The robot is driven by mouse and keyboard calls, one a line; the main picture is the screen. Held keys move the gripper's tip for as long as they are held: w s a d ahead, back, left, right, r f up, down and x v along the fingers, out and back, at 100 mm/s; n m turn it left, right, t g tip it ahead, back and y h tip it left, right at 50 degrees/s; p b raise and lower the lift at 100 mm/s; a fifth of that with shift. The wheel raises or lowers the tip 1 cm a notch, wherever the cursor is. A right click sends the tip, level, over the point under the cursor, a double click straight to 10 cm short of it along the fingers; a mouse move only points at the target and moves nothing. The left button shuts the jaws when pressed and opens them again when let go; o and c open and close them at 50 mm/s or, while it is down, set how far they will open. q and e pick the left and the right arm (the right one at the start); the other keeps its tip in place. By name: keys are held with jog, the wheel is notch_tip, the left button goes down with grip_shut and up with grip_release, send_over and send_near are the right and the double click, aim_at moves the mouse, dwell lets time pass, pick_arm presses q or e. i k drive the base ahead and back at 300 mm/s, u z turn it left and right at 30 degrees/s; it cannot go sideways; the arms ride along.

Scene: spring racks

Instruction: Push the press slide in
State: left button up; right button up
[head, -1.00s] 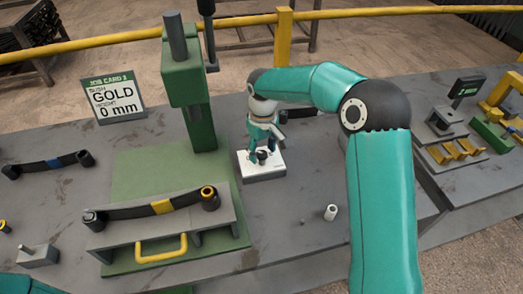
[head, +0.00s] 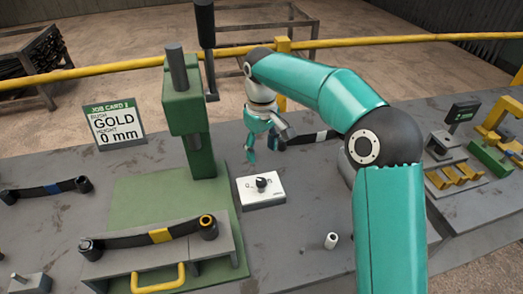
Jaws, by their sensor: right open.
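The press slide (head: 222,245) is a grey carriage with a yellow handle (head: 158,279), at the front of the green press base (head: 138,190). A dark leaf spring with a yellow band (head: 161,236) lies on it, with a gold-ringed bush at its right end. The slide sits forward of the green press column and ram (head: 186,110). My right gripper (head: 260,156) is open and empty, behind and above the white dial box (head: 276,198), well away from the handle. My left gripper is not in view.
A job card (head: 114,123) reads gold, 0 mm. Another leaf spring with a blue band (head: 47,189) lies at left, and one lies partly behind my right arm. A small white cylinder (head: 331,240) stands at right. Fixtures (head: 480,160) occupy the far right. A yellow rail runs behind.

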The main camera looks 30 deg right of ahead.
aim_at(191, 250)
jog(key=k, duration=1)
